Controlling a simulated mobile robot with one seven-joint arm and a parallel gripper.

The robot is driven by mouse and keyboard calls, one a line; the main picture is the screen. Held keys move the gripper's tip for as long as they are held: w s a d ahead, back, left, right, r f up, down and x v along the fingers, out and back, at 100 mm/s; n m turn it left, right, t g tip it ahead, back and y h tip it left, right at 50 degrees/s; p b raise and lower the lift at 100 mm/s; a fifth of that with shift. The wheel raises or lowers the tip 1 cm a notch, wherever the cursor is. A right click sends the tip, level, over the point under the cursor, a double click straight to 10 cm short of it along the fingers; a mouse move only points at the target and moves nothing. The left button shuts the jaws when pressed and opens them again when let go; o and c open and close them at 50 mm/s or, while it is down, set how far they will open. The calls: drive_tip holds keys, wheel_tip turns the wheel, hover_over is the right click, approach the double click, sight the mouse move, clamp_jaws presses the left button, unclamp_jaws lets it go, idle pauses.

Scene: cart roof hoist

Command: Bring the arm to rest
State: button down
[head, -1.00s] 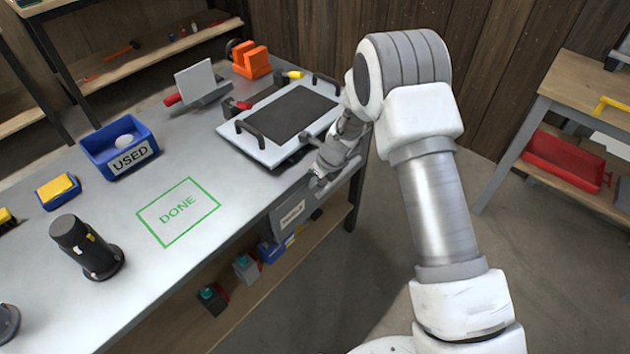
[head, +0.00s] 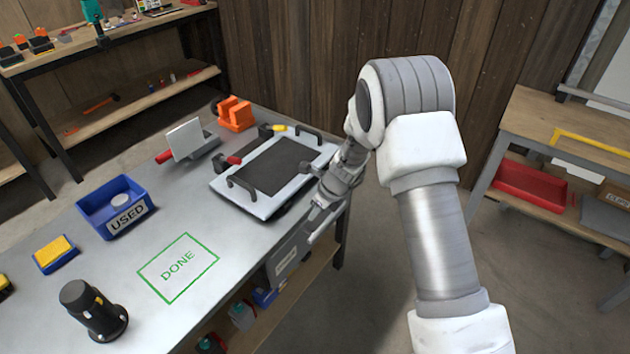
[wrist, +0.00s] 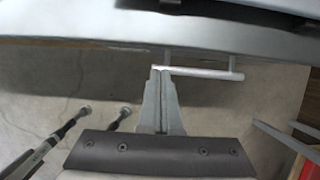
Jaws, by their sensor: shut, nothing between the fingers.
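My gripper (head: 314,222) hangs at the front edge of the metal workbench (head: 215,298), beside the white plate with black handles (head: 260,207). In the wrist view my gripper (wrist: 160,72) has its two fingers together with nothing between them. A light bar handle (wrist: 205,73) shows just beyond the fingertips, below the bench edge. I cannot tell whether the fingertips touch it. My arm is bent, with the forearm reaching down to the bench front.
The bench top holds a blue bin marked USED (head: 115,212), a green DONE outline (head: 178,267), a black cylinder (head: 92,308), a yellow sponge on a blue tray (head: 55,252) and an orange block (head: 236,114). A wooden side table (head: 560,130) stands right. Floor between is clear.

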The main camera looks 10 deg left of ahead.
drive_tip(key=s+d+r+n, duration=0.3)
drive_tip(key=r+n, duration=0.1)
drive_tip(key=r, duration=0.4)
drive_tip(key=s+d+r+n+t, duration=0.1)
drive_tip(key=s+d+r+n, duration=0.15)
drive_tip(key=r, duration=0.65)
drive_tip(key=s+d+r+n, duration=0.3)
drive_tip(key=r+n, duration=0.2)
drive_tip(key=r, duration=0.3)
drive_tip(key=s+d+r+n+h, duration=0.1)
drive_tip(key=s+d+r+n, duration=0.2)
drive_tip(key=s, duration=0.4)
drive_tip(key=s+d+r+n+t+h+p, duration=0.1)
drive_tip(key=s+d+r+n, duration=0.2)
drive_tip(key=s+d+n, duration=0.2)
drive_tip(key=s+d+r+n+t+h, duration=0.1)
drive_tip(key=s+d+r+n, duration=0.2)
drive_tip(key=s, duration=0.7)
drive_tip(key=shift+d+r+n+h+p, duration=0.4)
drive_tip(key=shift+d+n, duration=0.1)
drive_tip(key=shift+n, duration=0.25)
drive_tip(key=shift+a, duration=0.15)
